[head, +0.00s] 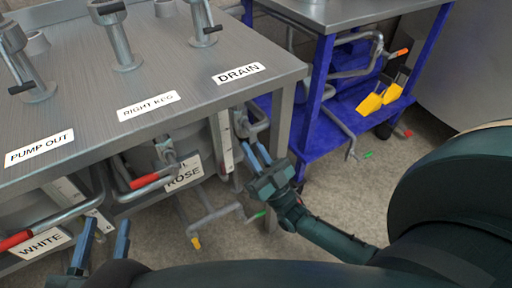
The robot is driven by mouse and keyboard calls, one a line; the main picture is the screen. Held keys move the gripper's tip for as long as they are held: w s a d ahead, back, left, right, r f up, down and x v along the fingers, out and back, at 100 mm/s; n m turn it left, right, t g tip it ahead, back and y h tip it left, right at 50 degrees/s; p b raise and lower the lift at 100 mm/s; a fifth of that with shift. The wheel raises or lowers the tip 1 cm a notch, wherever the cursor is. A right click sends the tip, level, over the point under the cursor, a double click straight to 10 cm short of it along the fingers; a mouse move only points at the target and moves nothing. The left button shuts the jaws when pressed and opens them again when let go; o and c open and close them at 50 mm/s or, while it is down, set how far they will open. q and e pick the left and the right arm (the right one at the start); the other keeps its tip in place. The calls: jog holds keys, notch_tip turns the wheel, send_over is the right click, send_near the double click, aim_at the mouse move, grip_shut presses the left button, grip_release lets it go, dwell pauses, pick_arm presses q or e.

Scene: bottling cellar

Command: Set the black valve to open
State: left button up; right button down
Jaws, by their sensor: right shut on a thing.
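Levers with black grips stand on posts on the steel bench: one by the PUMP OUT label (22,88), one behind the RIGHT KEG label (108,8), one behind the DRAIN label (212,29). I cannot tell which is the black valve. My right gripper (255,148) is below the bench's right edge, beside the leg. Its blue fingers are shut at a grey bent pipe (256,126); the exact part between them is unclear. My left gripper (104,234) is open and empty at the lower left, below the bench front.
The steel bench (80,100) has pipes and red-gripped levers (150,180) under its front edge. A blue-framed stand (330,115) with yellow tags (370,103) stands to the right. Bare floor (350,195) lies between it and my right arm.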

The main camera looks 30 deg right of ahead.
jog(key=shift+a+m, duration=0.1)
jog(key=shift+m, duration=0.3)
jog(key=c, duration=1.4)
grip_release()
jog(key=shift+f, duration=0.1)
jog(key=v, duration=0.7)
jog(key=shift+s+f, duration=0.1)
jog(key=shift+s, duration=0.1)
